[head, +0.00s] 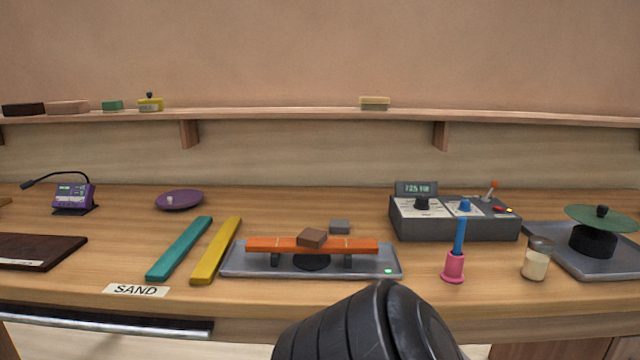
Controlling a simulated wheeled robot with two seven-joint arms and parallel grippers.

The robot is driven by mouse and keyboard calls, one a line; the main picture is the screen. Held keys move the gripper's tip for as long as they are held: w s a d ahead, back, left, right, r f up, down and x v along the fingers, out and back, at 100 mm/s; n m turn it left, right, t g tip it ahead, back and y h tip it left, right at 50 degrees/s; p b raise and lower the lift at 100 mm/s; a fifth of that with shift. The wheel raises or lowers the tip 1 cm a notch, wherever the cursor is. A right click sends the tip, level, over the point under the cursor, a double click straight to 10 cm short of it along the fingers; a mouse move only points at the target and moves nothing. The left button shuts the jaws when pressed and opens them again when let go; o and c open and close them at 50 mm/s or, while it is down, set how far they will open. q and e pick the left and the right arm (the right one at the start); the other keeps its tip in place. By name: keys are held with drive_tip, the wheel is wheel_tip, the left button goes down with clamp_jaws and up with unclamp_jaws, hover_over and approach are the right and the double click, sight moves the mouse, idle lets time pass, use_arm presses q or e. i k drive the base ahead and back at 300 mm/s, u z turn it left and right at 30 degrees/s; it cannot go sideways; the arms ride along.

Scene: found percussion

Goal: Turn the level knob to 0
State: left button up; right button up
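A grey control box (450,228) stands at the right of the bench. Its small display (416,189) appears to read 125 HZ. A black knob (422,203) sits on a white dial plate on the left of its top. A smaller blue knob (465,206) sits on another white plate to the right. The dial lettering is too small to read, so I cannot tell which is the level knob or its setting. Neither gripper is in view; a black part of my arm shows at the bottom centre.
A blue-handled tool in a pink cup (454,266) stands in front of the box. A jar (536,262) is to its right, beside a tray with a green disc (602,218). An orange bar (358,246) lies on a stand left of the box. A lever (492,189) rises from the box.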

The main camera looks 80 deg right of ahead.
sight(465, 204)
drive_tip(key=k, duration=1.5)
drive_tip(key=z, duration=0.2)
